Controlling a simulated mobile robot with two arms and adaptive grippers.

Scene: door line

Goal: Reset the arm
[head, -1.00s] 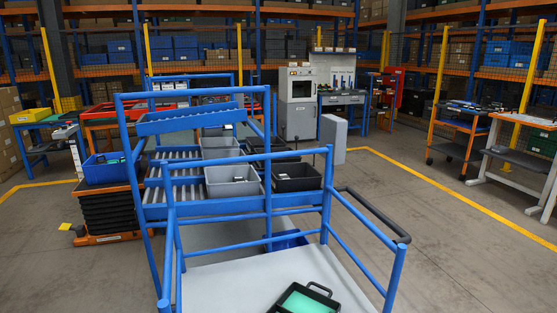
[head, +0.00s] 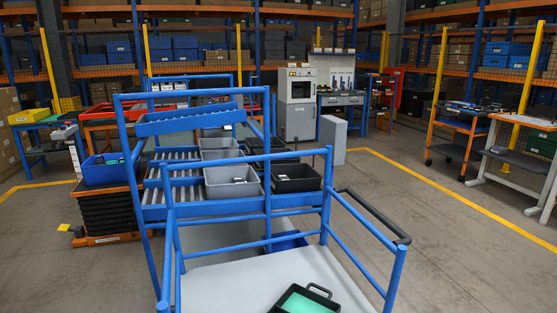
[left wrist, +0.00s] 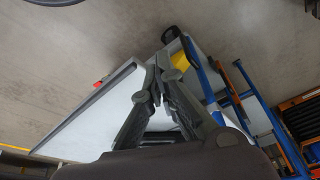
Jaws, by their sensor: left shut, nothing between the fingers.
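My left gripper (left wrist: 154,82) shows in the left wrist view with its dark fingers brought together at the tips and nothing between them. Behind it is the pale deck of a blue-railed cart (left wrist: 90,108), with the concrete floor around. Neither gripper shows in the head view, so the arms' overall pose cannot be seen. My right gripper is in neither view.
The blue-railed cart (head: 240,285) stands close in front, with a black case with a green inside (head: 305,300) on its deck. Beyond it, a blue roller rack (head: 155,208) holds grey bins (head: 232,185) and black bins (head: 295,184). Open floor (head: 430,240) lies to the right.

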